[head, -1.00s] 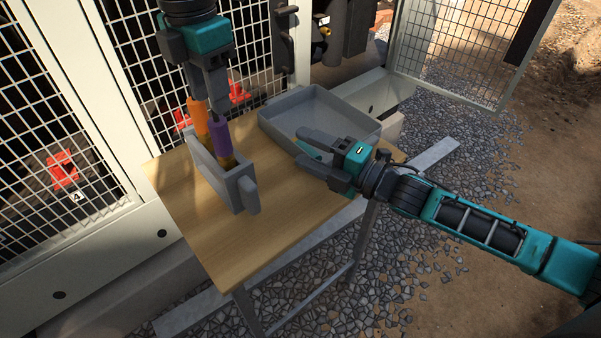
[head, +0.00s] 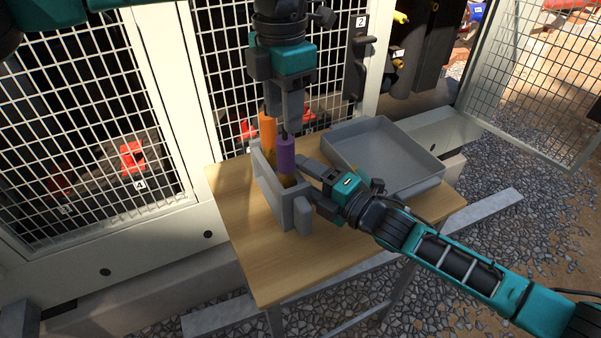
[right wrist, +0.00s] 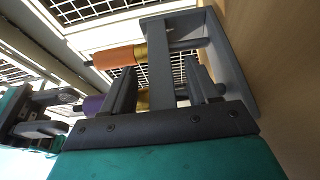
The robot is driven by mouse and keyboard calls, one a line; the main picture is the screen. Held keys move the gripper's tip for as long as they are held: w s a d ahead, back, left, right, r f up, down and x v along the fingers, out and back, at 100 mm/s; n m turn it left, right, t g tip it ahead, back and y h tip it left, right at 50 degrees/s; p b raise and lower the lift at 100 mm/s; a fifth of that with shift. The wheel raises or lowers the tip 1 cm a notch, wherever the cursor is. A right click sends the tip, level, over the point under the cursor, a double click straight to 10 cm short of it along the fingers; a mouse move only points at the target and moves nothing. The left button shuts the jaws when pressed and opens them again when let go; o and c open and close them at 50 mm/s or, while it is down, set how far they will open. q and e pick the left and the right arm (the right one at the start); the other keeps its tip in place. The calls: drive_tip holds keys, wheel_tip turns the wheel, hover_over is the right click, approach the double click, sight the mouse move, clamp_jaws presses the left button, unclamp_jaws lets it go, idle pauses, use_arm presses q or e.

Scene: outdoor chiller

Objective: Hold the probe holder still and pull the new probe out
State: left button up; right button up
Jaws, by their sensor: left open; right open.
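The grey probe holder (head: 266,190) stands on the wooden table. It holds an orange probe (head: 268,128) at the back and a purple probe (head: 287,156) nearer the front, both upright. Which one is the new probe I cannot tell. My left gripper (head: 290,124) is open, pointing down just above the purple probe. My right gripper (head: 307,186) is open at the holder's right front end, by its end handle (head: 302,214). In the right wrist view, the right fingers (right wrist: 160,88) are apart with a grey part of the holder between them; contact is unclear.
A shallow grey tray (head: 430,172) sits at the back right of the table (head: 255,262). A mesh fence (head: 85,130) rises behind it, with red parts beyond. The front of the table is clear. Gravel lies around the table.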

drive_tip(key=shift+w+a, duration=0.5)
drive_tip(key=shift+c, duration=0.2)
clamp_jaws()
idle(0.6)
idle(1.6)
